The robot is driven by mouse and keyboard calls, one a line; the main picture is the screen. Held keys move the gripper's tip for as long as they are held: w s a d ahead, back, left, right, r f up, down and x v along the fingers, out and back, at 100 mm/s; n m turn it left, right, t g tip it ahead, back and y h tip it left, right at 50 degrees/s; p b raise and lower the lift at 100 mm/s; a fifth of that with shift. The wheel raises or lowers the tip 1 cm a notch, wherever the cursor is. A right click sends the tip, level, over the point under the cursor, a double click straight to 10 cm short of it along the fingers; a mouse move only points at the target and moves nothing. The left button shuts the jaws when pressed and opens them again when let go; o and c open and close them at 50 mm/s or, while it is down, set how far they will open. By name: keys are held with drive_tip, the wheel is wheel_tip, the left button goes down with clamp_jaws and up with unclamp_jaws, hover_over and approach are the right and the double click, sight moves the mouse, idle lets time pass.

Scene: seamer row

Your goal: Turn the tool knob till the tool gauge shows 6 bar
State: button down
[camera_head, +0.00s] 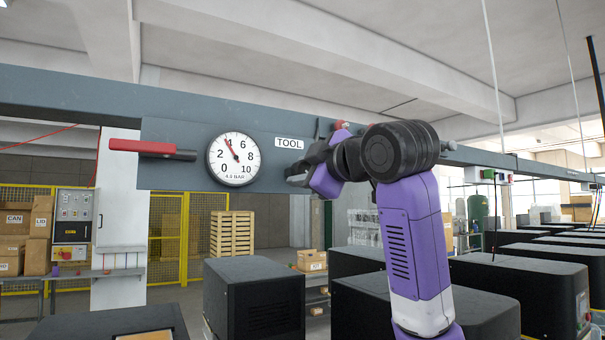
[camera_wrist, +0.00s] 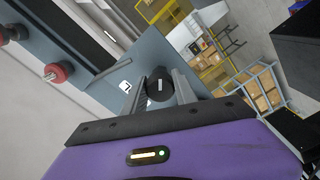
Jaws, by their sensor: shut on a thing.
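The tool gauge (camera_head: 234,159) is a round white dial on the grey panel. Its red needle points at 4, and its printed readout says 4.0 BAR. The TOOL label (camera_head: 289,143) is to its right. My gripper (camera_head: 296,174) reaches the panel just below the label. In the wrist view the tool knob (camera_wrist: 159,86), black and round with a white mark line, sits between the two fingers of my gripper (camera_wrist: 158,94), which is shut on it.
A red-handled lever (camera_head: 152,148) sticks out left of the gauge. A red button (camera_wrist: 56,72) shows on the rail in the wrist view. Dark machine boxes (camera_head: 254,297) stand below the panel. A wooden crate stack (camera_head: 232,228) and yellow fence are behind.

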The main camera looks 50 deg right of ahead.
drive_tip(key=m, duration=0.4)
drive_tip(key=shift+f+m, duration=0.2)
drive_tip(key=shift+m, duration=0.1)
drive_tip(key=m, duration=0.4)
drive_tip(key=shift+m, duration=0.3)
drive_tip(key=c, duration=1)
unclamp_jaws()
drive_tip(key=shift+s+r, duration=0.1)
drive_tip(key=b+v, duration=0.3)
drive_tip(key=v, duration=0.4)
drive_tip(key=shift+s, duration=0.3)
drive_tip(key=shift+a, duration=0.15)
